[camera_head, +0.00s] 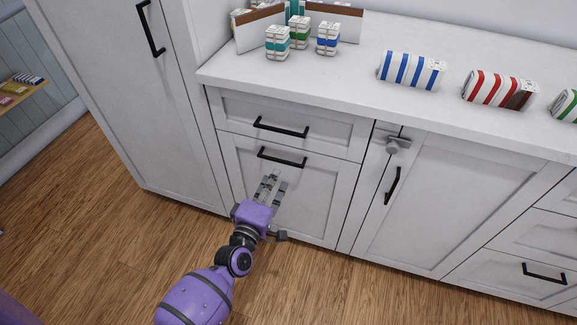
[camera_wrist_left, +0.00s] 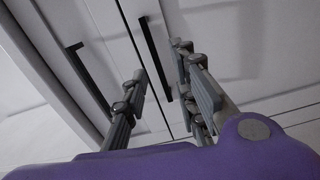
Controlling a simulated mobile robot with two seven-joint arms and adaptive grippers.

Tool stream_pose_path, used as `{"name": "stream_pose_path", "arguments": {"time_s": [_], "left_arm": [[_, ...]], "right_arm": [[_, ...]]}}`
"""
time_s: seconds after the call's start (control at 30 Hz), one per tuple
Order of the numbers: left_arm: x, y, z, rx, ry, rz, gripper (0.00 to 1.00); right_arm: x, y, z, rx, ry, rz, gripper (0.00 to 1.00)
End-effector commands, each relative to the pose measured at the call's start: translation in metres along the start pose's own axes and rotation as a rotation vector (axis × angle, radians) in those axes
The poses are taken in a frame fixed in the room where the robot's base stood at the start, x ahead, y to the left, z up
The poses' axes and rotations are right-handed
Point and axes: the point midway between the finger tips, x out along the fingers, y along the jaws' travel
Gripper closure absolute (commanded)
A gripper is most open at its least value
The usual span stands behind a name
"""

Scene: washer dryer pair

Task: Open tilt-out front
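Two white panel fronts with black bar handles sit one above the other in the base cabinet, an upper front (camera_head: 235,105) and a lower front (camera_head: 318,200). Both look closed; I cannot tell which one tilts out. In the left wrist view, a black handle (camera_wrist_left: 154,55) shows beyond and between the parted fingers (camera_wrist_left: 161,68). My right gripper is not in view.
A white counter (camera_head: 350,85) above carries several striped packs (camera_head: 411,70) and small boxes. A cabinet door with a black handle (camera_head: 392,186) and grey latch (camera_head: 397,145) is at right. A tall cabinet (camera_head: 130,100) stands at left. The wood floor (camera_head: 120,250) is clear.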

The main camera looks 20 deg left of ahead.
Motion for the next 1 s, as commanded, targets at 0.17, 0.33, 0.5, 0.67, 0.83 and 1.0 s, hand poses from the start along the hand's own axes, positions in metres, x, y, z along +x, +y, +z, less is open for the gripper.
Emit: {"name": "stream_pose_path", "arguments": {"time_s": [0.17, 0.33, 0.5, 0.67, 0.83, 1.0], "left_arm": [[0.006, 0.006, -0.006, -0.098, 0.025, 0.024, 0.74], [0.031, 0.006, -0.006, -0.097, 0.024, 0.023, 0.74], [0.058, 0.006, -0.007, -0.096, 0.023, 0.022, 0.74], [0.073, 0.006, -0.008, -0.095, 0.023, 0.021, 0.74], [0.078, 0.006, -0.008, -0.095, 0.023, 0.02, 0.74], [0.078, 0.006, -0.008, -0.094, 0.023, 0.02, 0.74]], "right_arm": [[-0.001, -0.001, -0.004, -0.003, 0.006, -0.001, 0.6], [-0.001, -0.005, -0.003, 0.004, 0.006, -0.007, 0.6], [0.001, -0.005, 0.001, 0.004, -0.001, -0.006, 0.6], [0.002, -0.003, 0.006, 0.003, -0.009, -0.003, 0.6], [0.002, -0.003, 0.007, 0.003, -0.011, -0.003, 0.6], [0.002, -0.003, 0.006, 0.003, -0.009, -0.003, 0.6]]}}
